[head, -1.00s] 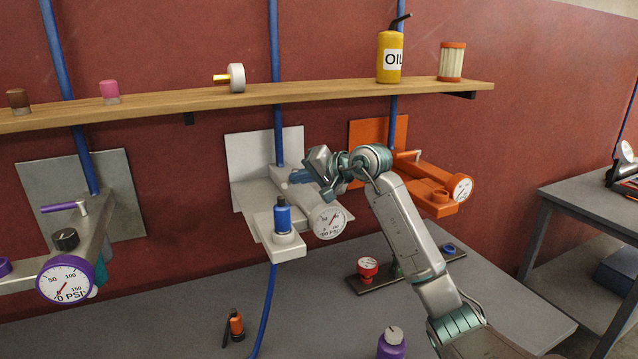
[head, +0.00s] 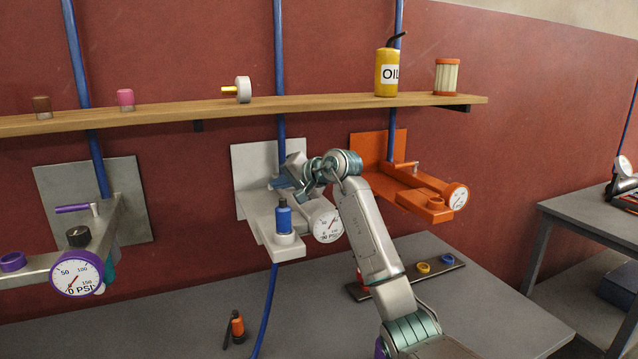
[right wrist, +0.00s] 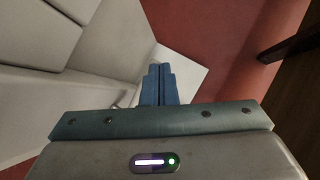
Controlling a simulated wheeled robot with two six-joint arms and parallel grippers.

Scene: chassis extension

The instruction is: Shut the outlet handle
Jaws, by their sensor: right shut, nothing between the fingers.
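A white unit (head: 257,221) with a pressure gauge (head: 326,225) and a blue-capped part (head: 283,216) is mounted on the wall. My right gripper (head: 281,183) is over its rear part, near the back plate. In the right wrist view its blue fingers (right wrist: 158,84) are together and empty, with pale surfaces of the unit around them. No handle shows on the white unit; my gripper and arm cover part of it. A purple handle (head: 72,208) is on the left grey unit, and an orange handle (head: 405,164) is on the right orange unit. My left gripper is not in view.
A wooden shelf (head: 220,112) runs above the units, with an oil can (head: 387,72) and a filter (head: 448,76). A blue hose (head: 268,310) hangs below the white unit. The grey table (head: 190,322) has wide bare areas. A rack (head: 440,269) holds coloured rings.

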